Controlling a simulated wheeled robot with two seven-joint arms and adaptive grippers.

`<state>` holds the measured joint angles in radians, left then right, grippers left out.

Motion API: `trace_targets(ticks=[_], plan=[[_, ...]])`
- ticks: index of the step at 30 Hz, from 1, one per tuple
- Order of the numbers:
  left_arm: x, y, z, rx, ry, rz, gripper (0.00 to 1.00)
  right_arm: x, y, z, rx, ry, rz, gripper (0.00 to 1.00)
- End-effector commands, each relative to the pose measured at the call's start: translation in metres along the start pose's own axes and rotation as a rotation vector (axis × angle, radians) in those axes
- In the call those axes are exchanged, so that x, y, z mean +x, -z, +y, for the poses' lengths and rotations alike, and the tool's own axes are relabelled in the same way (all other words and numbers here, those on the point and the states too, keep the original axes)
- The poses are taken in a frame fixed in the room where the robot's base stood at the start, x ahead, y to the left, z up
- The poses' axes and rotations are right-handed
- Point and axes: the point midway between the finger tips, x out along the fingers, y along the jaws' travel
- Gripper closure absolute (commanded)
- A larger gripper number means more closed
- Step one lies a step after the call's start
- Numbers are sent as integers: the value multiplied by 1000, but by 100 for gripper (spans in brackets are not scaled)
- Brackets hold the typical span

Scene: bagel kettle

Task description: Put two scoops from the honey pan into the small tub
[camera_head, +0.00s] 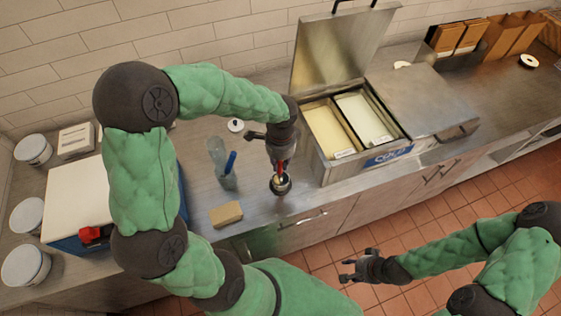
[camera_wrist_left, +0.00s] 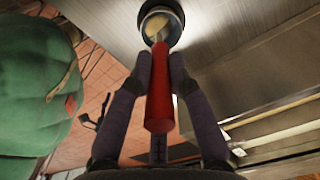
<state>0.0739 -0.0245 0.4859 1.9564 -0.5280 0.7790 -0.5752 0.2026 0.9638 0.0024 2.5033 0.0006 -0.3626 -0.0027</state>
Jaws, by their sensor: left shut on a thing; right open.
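My left gripper (camera_head: 281,168) is shut on the red handle of a scoop (camera_wrist_left: 160,100), pointing down over the counter. The scoop's pale yellow end (camera_wrist_left: 156,28) is inside or just over the mouth of the small round tub (camera_head: 281,185); I cannot tell which. The tub's dark rim also shows in the left wrist view (camera_wrist_left: 175,38). Two pans sit in the open cold unit: a yellow-filled left pan (camera_head: 328,130) and a paler right pan (camera_head: 362,119). Their labels are too small to read. My right gripper (camera_head: 346,270) is open and empty above the floor.
The cold unit (camera_head: 323,175) has its left lid (camera_head: 335,55) raised and its right lid (camera_head: 420,100) shut. A clear holder with a blue utensil (camera_head: 229,175) and a tan block (camera_head: 226,214) stand left of the tub. White-lidded containers (camera_head: 33,150) line the far left.

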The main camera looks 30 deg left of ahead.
Motion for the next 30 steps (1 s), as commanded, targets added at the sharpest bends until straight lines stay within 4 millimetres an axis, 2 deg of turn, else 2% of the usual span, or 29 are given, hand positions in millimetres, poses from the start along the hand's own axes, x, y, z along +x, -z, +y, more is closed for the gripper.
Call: trace_targets(ticks=[30], plan=[[0, -9, 1, 0, 0, 0, 100, -1, 0, 0, 0, 0, 0, 56]])
